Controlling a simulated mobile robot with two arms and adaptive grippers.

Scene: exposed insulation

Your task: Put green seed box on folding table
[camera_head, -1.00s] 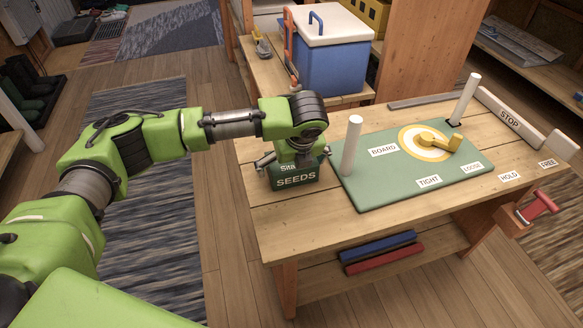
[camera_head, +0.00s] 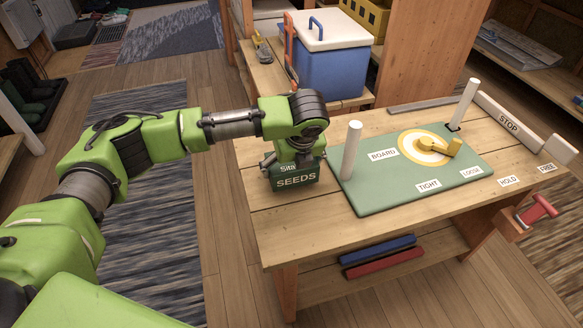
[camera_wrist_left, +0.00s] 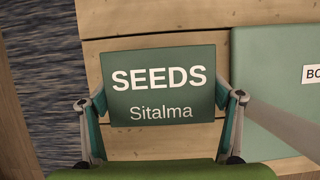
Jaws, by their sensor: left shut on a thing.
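The green seed box (camera_head: 296,181) is dark green with white "SEEDS" lettering. It is at the left end of the wooden workbench (camera_head: 300,225), left of the green board. My left gripper (camera_head: 294,162) is above it, pointing down, and shut on it. In the left wrist view the box (camera_wrist_left: 160,92) shows its lettered top between the two fingers (camera_wrist_left: 160,118). I cannot tell whether the box touches the bench top. My right gripper is not in view. I cannot make out a folding table.
A green board (camera_head: 400,189) with a white post (camera_head: 351,150) and a yellow lever (camera_head: 440,148) lies right of the box. A blue cooler (camera_head: 330,60) stands behind. Blue and red bars (camera_head: 378,248) lie on the lower shelf. The bench's front left is bare.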

